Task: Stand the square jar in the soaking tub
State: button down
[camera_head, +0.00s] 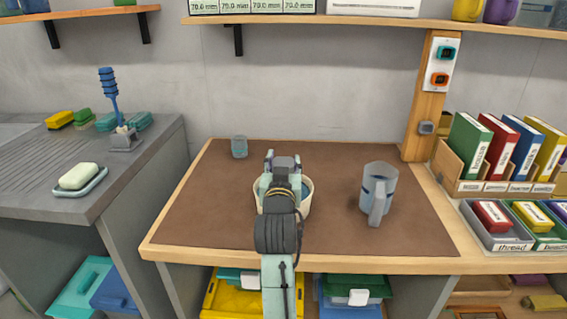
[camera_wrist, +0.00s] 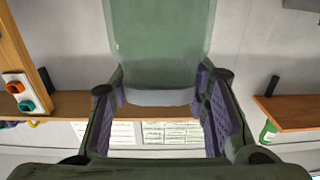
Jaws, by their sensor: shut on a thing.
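My gripper (camera_head: 284,163) is over the middle of the brown mat, in line with the soaking tub. The soaking tub (camera_head: 307,206) is a round cream vessel with something blue inside, and my arm covers much of it. In the wrist view my gripper (camera_wrist: 160,100) is shut on a pale green, translucent, straight-sided jar (camera_wrist: 160,45), which appears to be the square jar. The fingers hold it near its whitish end band. Its other end runs out of the wrist view, and the jar is mostly hidden in the head view. I cannot tell whether it touches the tub.
A small bluish translucent container (camera_head: 239,147) stands at the mat's back left. A grey-blue jug (camera_head: 378,190) stands to the right of the tub. Bare mat (camera_head: 220,215) lies left of the tub. A wooden post (camera_head: 416,120) and a binder rack (camera_head: 490,187) are at right.

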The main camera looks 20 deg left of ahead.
jog(key=shift+f+b, duration=0.45)
jog(key=shift+f, duration=0.15)
dwell(0.8)
jog(key=c, duration=0.8)
grip_release()
jog(key=shift+f, duration=0.1)
jog(key=shift+s, duration=0.15)
jog(key=shift+p+v, duration=0.35)
jog(key=shift+v, duration=3.5)
notch_tip(320, 180, up, 10)
jog(key=shift+r, duration=0.1)
